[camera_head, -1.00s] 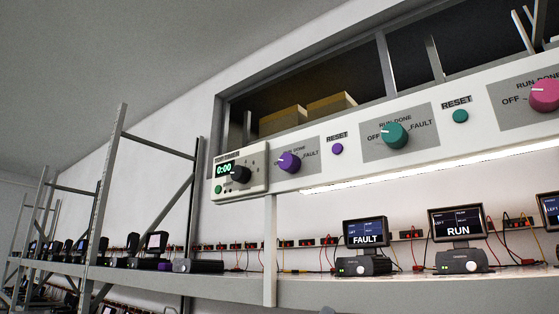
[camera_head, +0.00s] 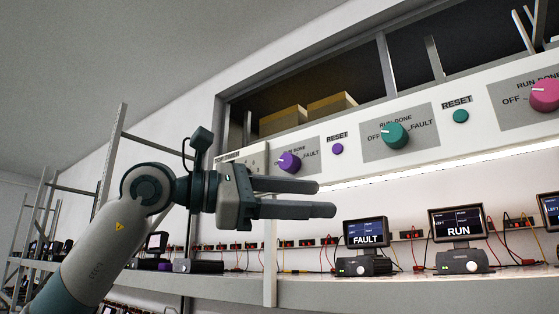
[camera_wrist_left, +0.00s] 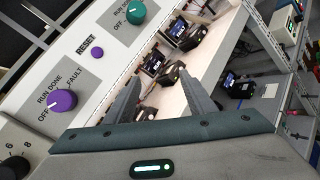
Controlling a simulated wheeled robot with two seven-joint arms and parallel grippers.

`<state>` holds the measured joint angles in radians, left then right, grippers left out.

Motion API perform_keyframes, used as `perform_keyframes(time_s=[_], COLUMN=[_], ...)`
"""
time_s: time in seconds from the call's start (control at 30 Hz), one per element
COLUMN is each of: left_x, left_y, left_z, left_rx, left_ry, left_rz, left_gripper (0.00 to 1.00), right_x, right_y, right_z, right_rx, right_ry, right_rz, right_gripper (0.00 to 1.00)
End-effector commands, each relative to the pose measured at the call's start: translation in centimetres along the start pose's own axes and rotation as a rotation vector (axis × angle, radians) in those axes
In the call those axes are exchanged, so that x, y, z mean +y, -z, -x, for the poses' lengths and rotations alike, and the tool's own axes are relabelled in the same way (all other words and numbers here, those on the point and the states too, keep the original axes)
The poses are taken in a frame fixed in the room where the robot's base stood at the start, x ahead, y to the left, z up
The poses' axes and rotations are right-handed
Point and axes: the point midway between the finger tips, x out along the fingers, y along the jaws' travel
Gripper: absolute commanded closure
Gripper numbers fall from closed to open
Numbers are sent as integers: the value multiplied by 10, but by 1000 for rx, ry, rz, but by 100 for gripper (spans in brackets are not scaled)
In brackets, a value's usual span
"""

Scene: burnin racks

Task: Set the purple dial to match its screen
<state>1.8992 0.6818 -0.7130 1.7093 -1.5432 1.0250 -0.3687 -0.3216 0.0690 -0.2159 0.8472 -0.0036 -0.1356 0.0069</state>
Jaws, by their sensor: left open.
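The purple dial (camera_head: 289,162) sits on the white panel at upper left of its row. In the left wrist view the purple dial (camera_wrist_left: 62,100) has its white mark toward OFF, with RUN, DONE and FAULT around it. My left gripper (camera_head: 325,198) is open and empty, its fingers pointing right, appearing just below the dial and apart from it. In the left wrist view its fingers (camera_wrist_left: 160,78) stand to the right of the dial. A screen reading FAULT (camera_head: 366,232) stands on the shelf; I cannot tell whether it belongs to the purple dial. My right gripper is not in view.
A purple RESET button (camera_head: 337,149) is right of the dial. A teal dial (camera_head: 395,136), teal button (camera_head: 460,116) and pink dial (camera_head: 545,95) follow. A RUN screen (camera_head: 457,225) stands on the shelf. My gripper mostly hides the timer box (camera_head: 257,157).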

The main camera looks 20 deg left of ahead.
Motion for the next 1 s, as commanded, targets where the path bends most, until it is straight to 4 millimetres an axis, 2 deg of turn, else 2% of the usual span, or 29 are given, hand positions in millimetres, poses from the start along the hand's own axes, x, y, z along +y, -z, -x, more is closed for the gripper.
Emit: perform_keyframes(time_s=[0.03, 0.2, 0.3, 0.43, 0.6, 1.0], left_x=[16, 60, 78, 94, 100, 101], left_y=[-11, -33, -45, -55, -59, -58], left_z=[17, 76, 109, 141, 157, 155], left_rx=[50, 228, 311, 385, 421, 420], left_ry=[-44, -183, -254, -319, -349, -348], left_rz=[-51, -173, -215, -240, -249, -249], left_gripper=[50, 50, 50, 50, 50, 50], right_x=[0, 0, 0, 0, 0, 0], right_y=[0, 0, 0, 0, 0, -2], right_z=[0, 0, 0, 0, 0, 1], right_rx=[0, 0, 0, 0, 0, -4], right_ry=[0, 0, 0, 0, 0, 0], right_rz=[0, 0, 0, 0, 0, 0], right_gripper=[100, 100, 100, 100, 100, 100])
